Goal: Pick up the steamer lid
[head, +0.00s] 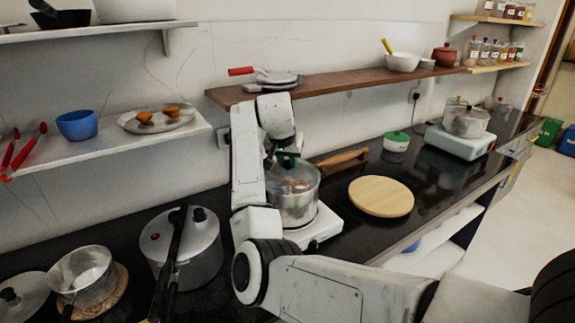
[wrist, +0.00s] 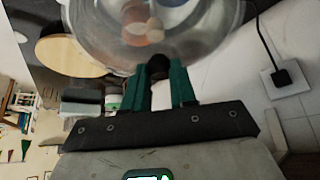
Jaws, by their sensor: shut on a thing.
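The steamer lid (head: 297,178) is a clear glass dome with a dark knob. It is at the top of the steel pot (head: 294,208) on the white cooker (head: 325,228); whether it rests on the rim or is slightly lifted, I cannot tell. In the wrist view the lid (wrist: 185,40) fills the upper middle, with brown and pale round shapes visible through it. My gripper (wrist: 158,72) has green fingers shut on the black knob. In the head view my gripper (head: 286,158) is above the lid, partly hidden by my arm.
A round wooden board (head: 381,196) lies right of the pot. A wooden handle (head: 342,158) shows behind it, with a green-lidded white container (head: 396,141) beyond. A pressure cooker (head: 183,247) stands left. A brown shelf (head: 345,80) hangs above.

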